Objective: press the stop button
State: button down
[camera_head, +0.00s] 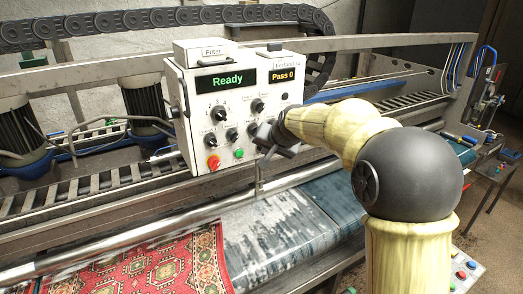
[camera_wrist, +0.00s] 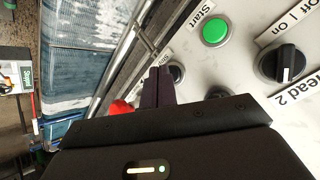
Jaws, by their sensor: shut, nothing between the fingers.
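A red button (camera_head: 214,162) sits at the lower left of the white control panel (camera_head: 188,87), left of a green button (camera_head: 239,153). In the wrist view the green button (camera_wrist: 215,32) is labelled Start. A red part (camera_wrist: 122,107), probably the red button, peeks out left of my fingers, mostly hidden behind my gripper. Its label cannot be read. My gripper (camera_head: 268,150) is shut and empty in front of the panel's lower right, to the right of both buttons. Its fingertips (camera_wrist: 160,72) show together in the wrist view; contact with the panel cannot be judged.
Several black knobs (camera_head: 217,113) stand out from the panel above the buttons. Its displays read Ready (camera_head: 220,81) and Pass 0 (camera_head: 282,75). A metal roller bar (camera_head: 110,246) and rugs (camera_head: 180,265) lie below. Another button box (camera_head: 467,268) is at the lower right.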

jog(key=shift+s+d, duration=0.25)
jog(key=shift+s, duration=0.1)
jog(key=s+d+b, duration=0.2)
jog(key=s+b, duration=0.1)
jog(key=s, duration=0.1)
jog(key=shift+s+d+b, duration=0.1)
jog(key=shift+d+b, duration=0.3)
dwell(0.4)
